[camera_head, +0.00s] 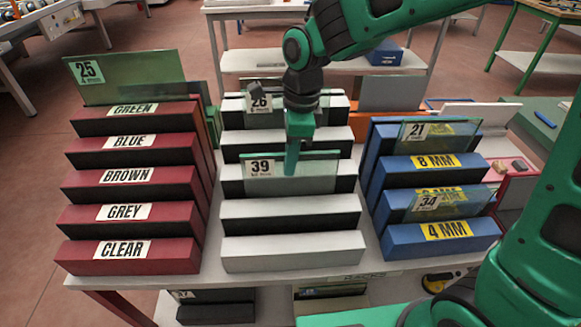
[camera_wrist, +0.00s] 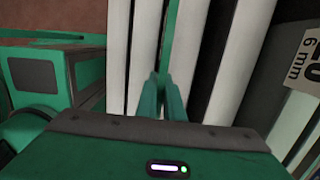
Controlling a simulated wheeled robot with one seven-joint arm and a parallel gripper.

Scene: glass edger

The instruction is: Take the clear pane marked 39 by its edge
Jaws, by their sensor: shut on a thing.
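The clear pane marked 39 (camera_head: 318,172) stands upright in a slot of the white-and-black middle rack (camera_head: 290,249), its label at its left end. My gripper (camera_head: 292,160) comes down from above onto the pane's top edge, near its middle. In the wrist view my fingers (camera_wrist: 162,98) are closed together on the thin green edge of the pane (camera_wrist: 167,40). The pane's lower part is hidden in the rack.
A red rack (camera_head: 123,213) with colour labels stands left, holding a green pane marked 25 (camera_head: 138,77). A pane marked 26 (camera_head: 259,106) stands behind my gripper. The blue rack (camera_head: 430,238) at right holds panes marked 21 (camera_head: 435,132) and 34 (camera_head: 445,203).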

